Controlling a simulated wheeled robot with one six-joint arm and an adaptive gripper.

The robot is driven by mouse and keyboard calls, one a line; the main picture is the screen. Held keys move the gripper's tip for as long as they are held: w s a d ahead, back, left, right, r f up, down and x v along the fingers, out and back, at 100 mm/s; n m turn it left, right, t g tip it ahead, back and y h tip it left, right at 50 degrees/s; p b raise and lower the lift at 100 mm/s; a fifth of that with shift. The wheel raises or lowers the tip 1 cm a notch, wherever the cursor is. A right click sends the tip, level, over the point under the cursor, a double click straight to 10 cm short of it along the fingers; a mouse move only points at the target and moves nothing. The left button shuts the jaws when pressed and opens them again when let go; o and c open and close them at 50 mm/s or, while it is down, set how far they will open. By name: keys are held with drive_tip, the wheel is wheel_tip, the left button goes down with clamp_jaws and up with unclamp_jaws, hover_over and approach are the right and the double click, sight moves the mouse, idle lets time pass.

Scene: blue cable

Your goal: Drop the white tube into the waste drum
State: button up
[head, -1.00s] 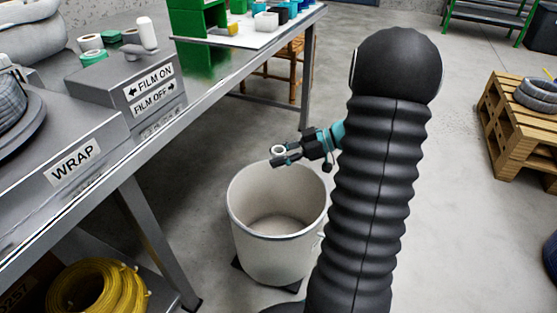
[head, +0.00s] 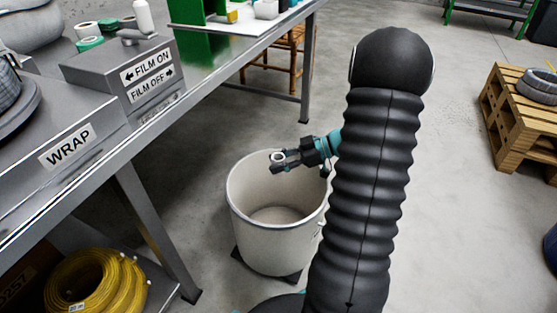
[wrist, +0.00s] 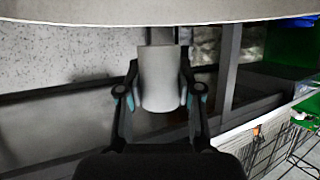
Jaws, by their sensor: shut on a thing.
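The white tube (wrist: 160,78) is gripped between the two fingers of my gripper (wrist: 160,98) in the wrist view. In the head view my gripper (head: 286,163) is shut on the tube, whose pale round end (head: 277,157) shows at the fingertips. The waste drum (head: 262,240) is a large off-white open drum on the floor. In the head view my gripper overlaps the drum's opening near its back rim. In the wrist view a pale curved band, likely the drum's rim (wrist: 160,11), crosses the top. My arm hides the drum's right edge.
A metal bench (head: 215,75) with a grey switch box (head: 125,70) runs along the left. A yellow coil (head: 95,282) lies beneath it. A wooden stool (head: 275,65) stands behind. A wooden pallet with tyres (head: 515,120) is at the right. The floor between is clear.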

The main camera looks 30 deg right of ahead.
drive_tip(key=o, duration=1)
drive_tip(key=v, duration=1.2)
drive_tip(key=shift+r, duration=0.1)
